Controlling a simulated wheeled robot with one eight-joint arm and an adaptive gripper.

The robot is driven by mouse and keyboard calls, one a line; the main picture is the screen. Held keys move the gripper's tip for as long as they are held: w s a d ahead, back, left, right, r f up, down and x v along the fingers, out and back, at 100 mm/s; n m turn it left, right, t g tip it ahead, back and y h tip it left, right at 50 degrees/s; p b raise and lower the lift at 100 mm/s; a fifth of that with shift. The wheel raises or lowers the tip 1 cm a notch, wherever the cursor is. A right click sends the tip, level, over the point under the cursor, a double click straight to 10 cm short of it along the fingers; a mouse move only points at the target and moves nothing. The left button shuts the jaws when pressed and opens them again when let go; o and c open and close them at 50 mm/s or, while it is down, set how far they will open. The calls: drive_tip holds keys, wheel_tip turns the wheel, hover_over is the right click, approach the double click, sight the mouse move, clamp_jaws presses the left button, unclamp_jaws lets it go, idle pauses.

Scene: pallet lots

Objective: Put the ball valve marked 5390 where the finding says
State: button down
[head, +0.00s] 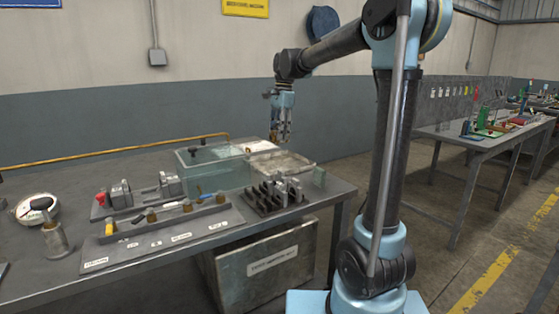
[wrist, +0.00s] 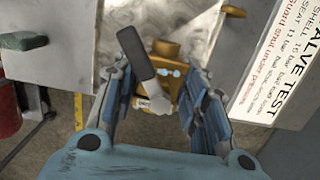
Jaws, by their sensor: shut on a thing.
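My gripper (head: 281,135) hangs at the far side of the bench, above and behind the glass-walled tank (head: 212,172). In the wrist view my gripper (wrist: 160,82) is shut on a brass ball valve (wrist: 166,48) with a dark lever handle (wrist: 137,53). A pale metal end of the valve points toward the palm. No 5390 marking can be read on it. A white sheet (wrist: 272,68) at the right reads "VALVE TEST", with shell and seat pressures and a line on the guard being shut under pressure. No finding can be read.
The bench (head: 60,168) carries a labelled rack (head: 160,240) with several small parts, a clamp fixture (head: 140,192), a round gauge (head: 38,207) and a dark pegged block (head: 262,203). A grey labelled bin (head: 232,285) stands below. Another bench (head: 470,143) is at the right.

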drive_tip(key=shift+s+f, duration=0.1)
drive_tip(key=shift+f, duration=4.3)
drive_tip(key=c, duration=1)
unclamp_jaws()
drive_tip(key=shift+o, duration=0.2)
drive_tip(key=r, duration=0.8)
drive_tip(key=d+r, duration=0.1)
drive_tip(key=r, duration=0.3)
drive_tip(key=shift+w+d, duration=0.1)
drive_tip(key=shift+w, duration=0.25)
